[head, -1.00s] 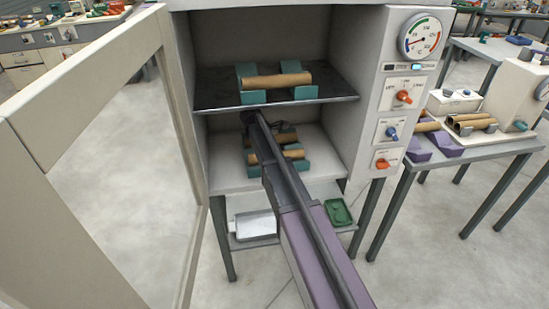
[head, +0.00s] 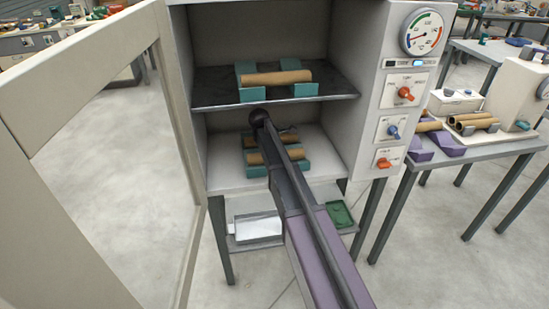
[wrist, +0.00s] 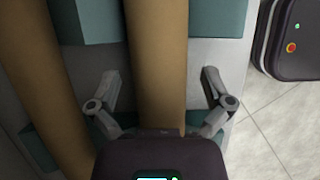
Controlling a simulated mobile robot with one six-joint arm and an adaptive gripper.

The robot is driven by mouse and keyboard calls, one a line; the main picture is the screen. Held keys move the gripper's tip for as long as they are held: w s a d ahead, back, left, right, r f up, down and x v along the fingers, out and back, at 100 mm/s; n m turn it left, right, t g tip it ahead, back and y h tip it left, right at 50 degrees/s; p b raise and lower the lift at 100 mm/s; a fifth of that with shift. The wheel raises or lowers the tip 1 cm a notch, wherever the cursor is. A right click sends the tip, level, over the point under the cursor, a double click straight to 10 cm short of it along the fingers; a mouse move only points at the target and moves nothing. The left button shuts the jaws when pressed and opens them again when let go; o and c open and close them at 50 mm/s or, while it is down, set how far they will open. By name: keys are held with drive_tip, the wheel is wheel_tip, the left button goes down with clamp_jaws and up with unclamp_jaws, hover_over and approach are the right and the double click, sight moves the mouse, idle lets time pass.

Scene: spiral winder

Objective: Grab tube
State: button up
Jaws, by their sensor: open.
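In the head view the open cabinet's lower compartment holds teal cradles (head: 307,170) with two brown tubes; the front tube (head: 288,155) shows beside my arm. In the wrist view the two tubes run nearly parallel, one at the left (wrist: 42,80) and one in the middle (wrist: 157,55). My gripper (wrist: 161,78) is open, with one finger on each side of the middle tube. The left finger is in the gap between the tubes. I cannot tell whether either finger touches. In the head view my arm hides most of the gripper.
Another brown tube (head: 276,77) rests on teal cradles on the dark upper shelf (head: 215,92), above my arm. The cabinet door (head: 70,75) stands open at the left. A control panel (head: 400,120) is at the right. A white tray (head: 258,226) and green tray (head: 341,214) sit below.

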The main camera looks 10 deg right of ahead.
drive_tip(key=c, duration=1.2)
drive_tip(key=shift+r, duration=0.1)
wheel_tip(320, 180, up, 3)
drive_tip(key=p, duration=0.3)
drive_tip(key=shift+r, duration=0.15)
drive_tip(key=s+a+r+p, duration=0.1)
drive_tip(key=s+p, duration=0.1)
drive_tip(key=s, duration=1.4)
drive_tip(key=shift+a+r, duration=0.25)
drive_tip(key=shift+a, duration=0.15)
